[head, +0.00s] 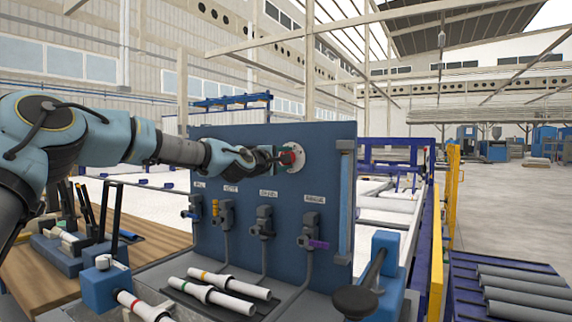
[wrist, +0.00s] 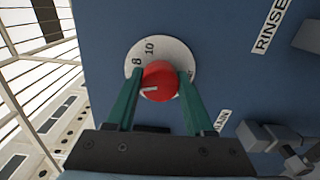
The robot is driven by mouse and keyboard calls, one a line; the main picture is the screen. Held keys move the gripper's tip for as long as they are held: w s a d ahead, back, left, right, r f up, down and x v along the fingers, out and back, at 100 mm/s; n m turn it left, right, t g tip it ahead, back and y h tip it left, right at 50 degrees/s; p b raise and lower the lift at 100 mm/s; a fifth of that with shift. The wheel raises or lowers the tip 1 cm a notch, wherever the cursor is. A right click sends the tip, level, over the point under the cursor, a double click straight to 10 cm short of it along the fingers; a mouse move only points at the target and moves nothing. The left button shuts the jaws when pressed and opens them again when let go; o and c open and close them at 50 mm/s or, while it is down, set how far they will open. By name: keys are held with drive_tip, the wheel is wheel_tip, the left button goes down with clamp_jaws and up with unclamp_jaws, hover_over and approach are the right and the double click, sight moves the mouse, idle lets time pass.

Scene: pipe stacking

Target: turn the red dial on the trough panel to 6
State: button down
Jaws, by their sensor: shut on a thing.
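The red dial (head: 289,158) sits on a round white scale plate (head: 298,149) high on the blue trough panel (head: 225,140). In the wrist view, my gripper (wrist: 159,77) is shut on the red dial (wrist: 160,82), one green finger on each side. The scale plate (wrist: 175,50) shows 8 and 10 at its upper left. A white pointer mark (wrist: 150,89) on the dial faces left, toward the left finger and below the 8. The fingers hide other scale numbers, so the exact number at the mark cannot be read.
Below the dial are several labelled valves, one with a purple handle (head: 318,244). White pipes (head: 228,285) lie in front of the panel. A blue clamp-like fixture (head: 385,265) stands at right. A wooden table (head: 150,250) is at left.

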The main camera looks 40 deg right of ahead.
drive_tip(key=shift+n, duration=0.3)
drive_tip(key=shift+c, duration=1.4)
unclamp_jaws()
drive_tip(key=b+v, duration=0.4)
drive_tip(key=v, duration=0.6)
drive_tip(key=shift+a, duration=0.4)
